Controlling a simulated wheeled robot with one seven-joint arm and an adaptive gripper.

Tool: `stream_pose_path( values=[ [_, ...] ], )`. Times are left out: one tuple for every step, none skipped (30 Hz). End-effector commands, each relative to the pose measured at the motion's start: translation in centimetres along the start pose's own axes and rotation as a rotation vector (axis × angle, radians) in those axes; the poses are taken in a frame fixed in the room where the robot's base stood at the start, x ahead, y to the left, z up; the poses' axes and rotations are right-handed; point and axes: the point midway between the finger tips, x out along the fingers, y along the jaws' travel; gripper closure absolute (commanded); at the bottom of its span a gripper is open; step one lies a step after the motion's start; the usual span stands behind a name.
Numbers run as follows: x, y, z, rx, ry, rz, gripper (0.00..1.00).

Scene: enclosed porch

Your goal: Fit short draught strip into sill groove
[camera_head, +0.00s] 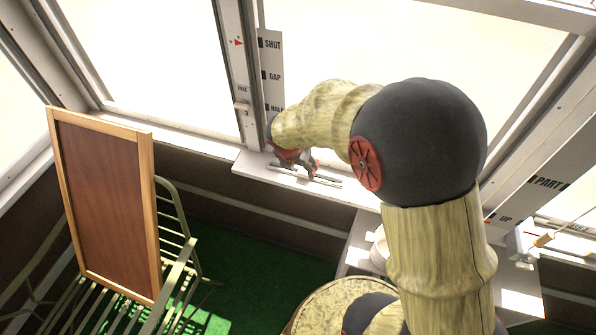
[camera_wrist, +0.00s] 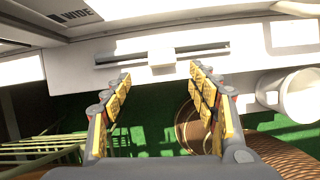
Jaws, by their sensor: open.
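The white sill (camera_head: 250,172) runs under the window. In the wrist view, a dark groove-like line (camera_wrist: 205,48) crosses the sill (camera_wrist: 75,62), with a pale block (camera_wrist: 161,57) at its middle. A thin grey strip (camera_head: 328,181) shows beside the gripper in the head view; I cannot tell whether it lies in the groove or on top. My gripper (camera_wrist: 160,76) is open, its fingers either side of the block's line, with the block beyond the tips and nothing between them. In the head view my gripper (camera_head: 305,168) is low over the sill, partly hidden by my arm.
A framed brown board (camera_head: 105,200) stands on a green slatted chair (camera_head: 170,240) at left. A white pot (camera_wrist: 300,95) stands right of the sill, and a round wicker-like surface (camera_wrist: 195,125) is below. A labelled window post (camera_head: 240,70) rises behind the gripper.

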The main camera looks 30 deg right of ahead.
Motion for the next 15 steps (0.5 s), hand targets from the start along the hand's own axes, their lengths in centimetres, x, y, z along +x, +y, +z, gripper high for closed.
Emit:
stream_pose_path(
  values=[
    [0.0, 0.2, 0.0, -0.032, -0.002, 0.009, 0.41],
    [0.0, 0.3, 0.1, -0.050, -0.003, 0.013, 0.41],
    [0.0, 0.4, 0.1, -0.069, -0.004, 0.014, 0.41],
    [0.1, 0.4, 0.1, -0.078, -0.004, 0.014, 0.41],
    [0.3, 0.3, 0.1, -0.084, -0.004, 0.013, 0.41],
    [0.6, 0.3, 0.0, -0.090, -0.003, 0.012, 0.41],
    [0.9, 0.3, 0.0, -0.091, -0.003, 0.012, 0.41],
    [1.2, 0.3, 0.0, -0.091, -0.003, 0.011, 0.41],
    [1.7, 0.3, 0.0, -0.091, -0.003, 0.011, 0.41],
    [2.0, 0.3, 0.0, -0.090, -0.003, 0.011, 0.41],
    [2.3, 0.3, 0.0, -0.090, -0.004, 0.011, 0.41],
    [2.6, 0.3, 0.0, -0.090, -0.004, 0.012, 0.41],
    [2.8, 0.3, 0.0, -0.090, -0.004, 0.012, 0.41],
    [3.0, 0.2, 0.0, -0.090, -0.005, 0.012, 0.41],
    [3.2, 0.2, 0.0, -0.090, -0.005, 0.012, 0.41]
  ],
)
